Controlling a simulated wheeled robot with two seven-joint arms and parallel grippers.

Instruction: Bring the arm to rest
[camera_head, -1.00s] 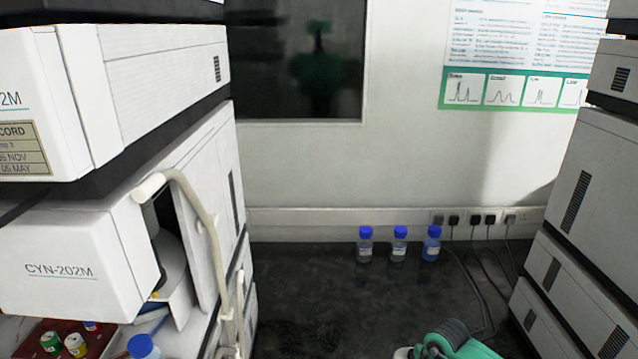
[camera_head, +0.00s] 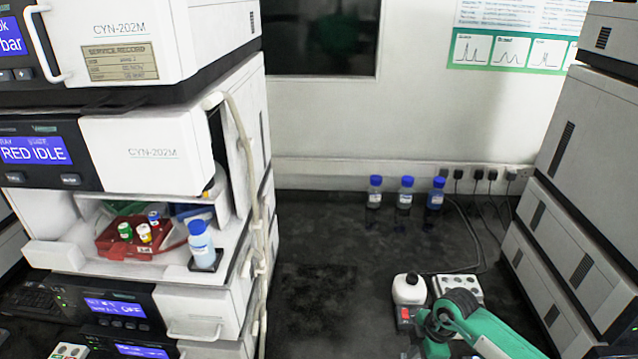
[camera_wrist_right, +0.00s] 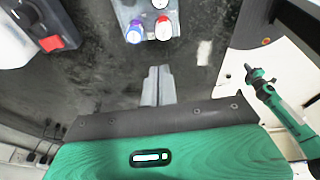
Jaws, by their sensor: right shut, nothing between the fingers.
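My right arm (camera_head: 470,325), green and grey, reaches in at the lower right of the head view. The tips of its gripper cannot be made out there. In the right wrist view, the right gripper (camera_wrist_right: 158,82) has its two grey fingers together with nothing between them, over the dark bench. A slim green and grey arm-like part (camera_wrist_right: 275,98) shows at the right of the wrist view; I cannot tell whether it is my left arm. My left gripper does not show clearly in any view.
Left stands an instrument stack (camera_head: 145,150) with a red vial tray (camera_head: 130,236) and blue-capped bottle (camera_head: 201,243). Right is another stack (camera_head: 590,150). The middle bench (camera_head: 315,285) is clear.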

